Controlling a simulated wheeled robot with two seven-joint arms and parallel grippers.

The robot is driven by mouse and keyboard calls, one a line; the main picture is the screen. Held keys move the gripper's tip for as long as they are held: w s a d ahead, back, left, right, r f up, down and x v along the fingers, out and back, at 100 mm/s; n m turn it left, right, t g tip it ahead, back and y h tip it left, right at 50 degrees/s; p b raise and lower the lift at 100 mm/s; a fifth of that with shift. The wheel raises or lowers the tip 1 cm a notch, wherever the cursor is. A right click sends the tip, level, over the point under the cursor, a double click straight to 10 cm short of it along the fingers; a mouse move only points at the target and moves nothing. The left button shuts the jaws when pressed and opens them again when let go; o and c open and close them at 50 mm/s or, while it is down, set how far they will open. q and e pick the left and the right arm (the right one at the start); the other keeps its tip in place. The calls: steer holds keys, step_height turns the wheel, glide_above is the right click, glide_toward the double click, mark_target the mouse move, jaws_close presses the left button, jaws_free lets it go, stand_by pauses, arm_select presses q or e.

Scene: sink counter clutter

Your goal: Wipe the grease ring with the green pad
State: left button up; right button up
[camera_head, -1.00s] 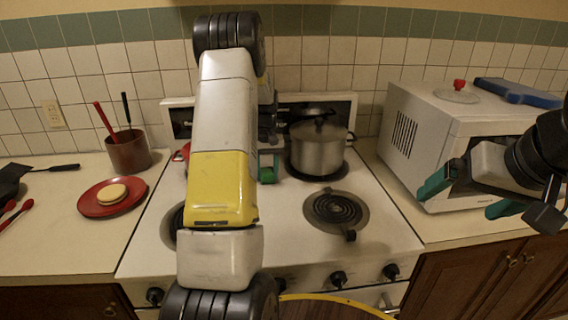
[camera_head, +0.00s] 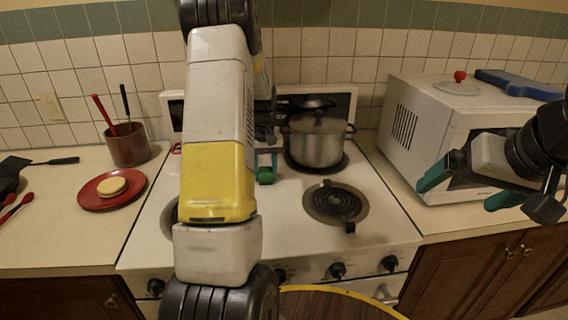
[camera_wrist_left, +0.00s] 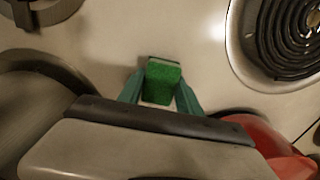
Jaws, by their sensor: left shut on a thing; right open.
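The green pad (camera_wrist_left: 162,82) is between the fingers of my left gripper (camera_wrist_left: 160,96) in the left wrist view, over the white stove top (camera_wrist_left: 120,40). My left gripper is shut on the pad. In the head view, my left arm hides most of this gripper, and a green end (camera_head: 266,174) shows just right of the arm, left of the pot. I cannot tell whether the pad touches the stove. I cannot make out the grease ring in either view. My right gripper (camera_head: 468,188) is open and empty, in front of the microwave.
A steel pot (camera_head: 318,146) stands on the back right burner. The front right coil burner (camera_head: 335,202) is bare. A red object (camera_wrist_left: 268,146) is close beside the left gripper. A red plate (camera_head: 92,202) and a utensil pot (camera_head: 128,150) are left; a white microwave (camera_head: 440,120) is right.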

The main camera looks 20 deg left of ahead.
arm_select(q)
steer(key=shift+s+a+f, duration=0.15)
steer(key=shift+s+a, duration=0.2)
steer(key=shift+a, duration=0.2)
steer(key=shift+w+a, duration=0.1)
steer(key=shift+w, duration=0.05)
steer(key=shift+w+a+r, duration=0.1)
steer(key=shift+w+a, duration=0.4)
steer(key=shift+w, duration=0.6)
steer(key=shift+w+a+r, duration=0.1)
steer(key=shift+w+a, duration=0.4)
steer(key=shift+w, duration=0.55)
steer(key=shift+w+a+r, duration=0.1)
steer(key=shift+w+a, duration=0.4)
steer(key=shift+w, duration=0.6)
steer(key=shift+r, duration=3)
steer(key=shift+r, duration=1.45)
steer(key=shift+s+d, duration=0.1)
